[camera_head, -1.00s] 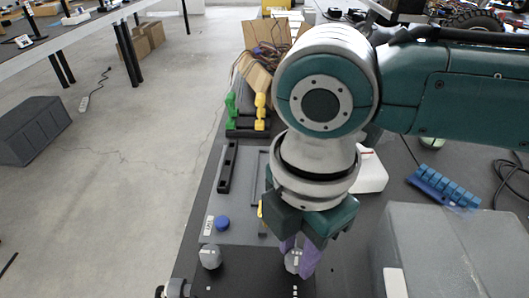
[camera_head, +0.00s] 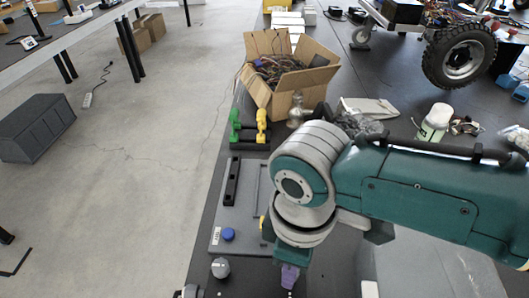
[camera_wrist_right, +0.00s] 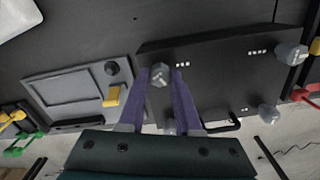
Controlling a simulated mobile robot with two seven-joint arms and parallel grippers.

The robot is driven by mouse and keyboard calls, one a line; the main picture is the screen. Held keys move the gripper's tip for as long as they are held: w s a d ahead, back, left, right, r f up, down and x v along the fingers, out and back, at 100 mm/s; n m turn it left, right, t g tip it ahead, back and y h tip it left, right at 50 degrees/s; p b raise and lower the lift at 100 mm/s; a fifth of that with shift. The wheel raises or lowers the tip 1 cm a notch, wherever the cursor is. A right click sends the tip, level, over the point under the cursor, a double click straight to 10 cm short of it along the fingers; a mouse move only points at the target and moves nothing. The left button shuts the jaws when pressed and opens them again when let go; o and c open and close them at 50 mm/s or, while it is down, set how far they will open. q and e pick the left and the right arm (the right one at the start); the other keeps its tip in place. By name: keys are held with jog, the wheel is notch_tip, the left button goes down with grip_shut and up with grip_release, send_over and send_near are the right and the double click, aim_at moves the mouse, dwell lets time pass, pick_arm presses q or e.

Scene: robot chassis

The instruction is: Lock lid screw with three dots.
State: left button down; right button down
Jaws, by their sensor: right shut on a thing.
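The black lid (camera_wrist_right: 215,85) carries grey screw knobs near its corners; it also shows at the bottom of the head view (camera_head: 250,287). The screw with three white dots beside it (camera_wrist_right: 160,76) sits between the purple fingertips of my right gripper (camera_wrist_right: 161,72). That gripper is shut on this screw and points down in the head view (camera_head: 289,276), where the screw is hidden. Other screws are the one by four dots (camera_wrist_right: 290,54), one by two dots (camera_wrist_right: 268,113), and one partly behind the fingers (camera_wrist_right: 168,126). My left gripper is not in view.
Green and yellow handles (camera_head: 248,128) and a cardboard box of cables (camera_head: 290,68) stand farther back. A grey case (camera_head: 415,262) is at the right.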

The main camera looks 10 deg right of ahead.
jog(key=m+p, duration=0.1)
jog(key=m, duration=0.3)
jog(key=shift+r+p, duration=0.1)
jog(key=shift+p, duration=0.25)
jog(key=shift+m, duration=0.9)
jog(key=shift+p, duration=0.3)
jog(key=c, duration=0.6)
grip_release()
